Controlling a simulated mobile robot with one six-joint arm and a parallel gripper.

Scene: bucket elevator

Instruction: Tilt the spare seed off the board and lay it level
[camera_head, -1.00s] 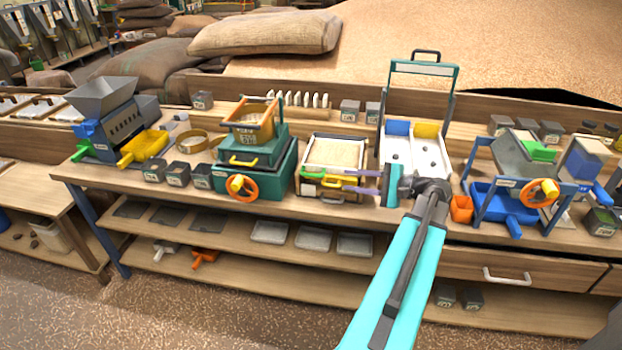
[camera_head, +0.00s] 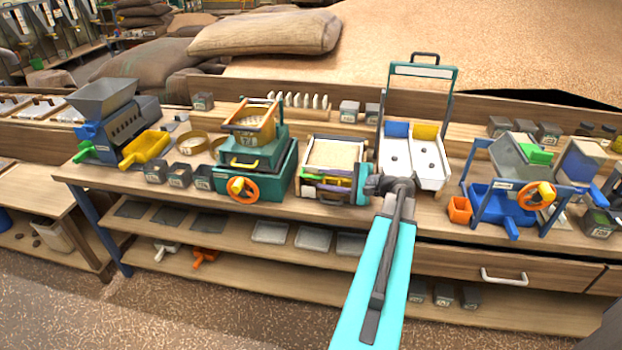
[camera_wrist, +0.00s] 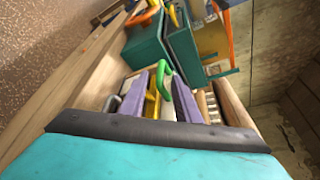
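The board (camera_head: 307,165) is a shallow framed tray on the bench, near the middle of the head view. A pale tan layer of seed (camera_head: 336,154) covers its face. A yellow handle (camera_head: 333,188) and a green handle sit at its front. My gripper (camera_head: 325,183) is at this front edge, reaching in from the right. In the wrist view, its purple fingers (camera_wrist: 160,98) stand apart with the yellow handle (camera_wrist: 153,103) between them and the green handle (camera_wrist: 163,70) close by. I cannot see either finger pressing on the handle. The individual seeds are too small to tell.
A teal box with an orange wheel (camera_head: 242,188) stands close left of the board. A white two-lane tray (camera_head: 430,172) with a tall teal frame is close right. Blue machinery with an orange wheel (camera_head: 538,196) stands farther right. Lower shelves hold trays.

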